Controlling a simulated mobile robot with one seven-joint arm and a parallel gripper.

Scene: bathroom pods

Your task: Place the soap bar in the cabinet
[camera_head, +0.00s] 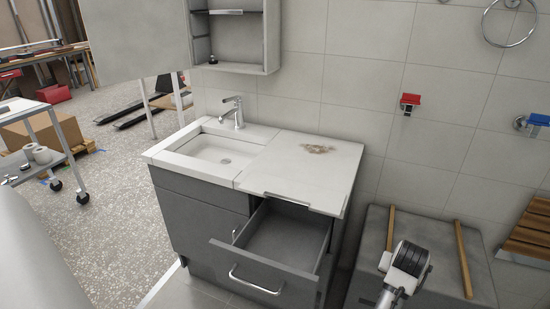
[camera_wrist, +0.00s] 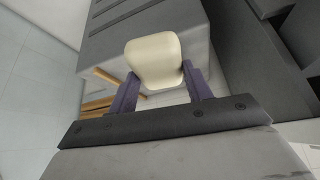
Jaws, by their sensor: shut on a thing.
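A cream, rounded soap bar (camera_wrist: 153,58) is between the two purple fingers of my gripper (camera_wrist: 159,76) in the wrist view. My gripper is shut on it and holds it up. In the head view part of my arm shows at the lower right, but the soap bar and fingertips cannot be made out there. An open wall cabinet (camera_head: 272,35) with shelves hangs at the top, left of centre, with a large pale panel to its left. Below it stands a grey vanity cabinet (camera_head: 200,205) with its upper drawer (camera_head: 262,265) pulled out. The visible drawer interior looks empty.
The vanity has a sink (camera_head: 215,150) with a faucet (camera_head: 238,112), and a brownish patch marks its white top. A grey block with wooden strips (camera_head: 461,258) stands at the right. A cart (camera_head: 50,135) is at the left, with open floor between.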

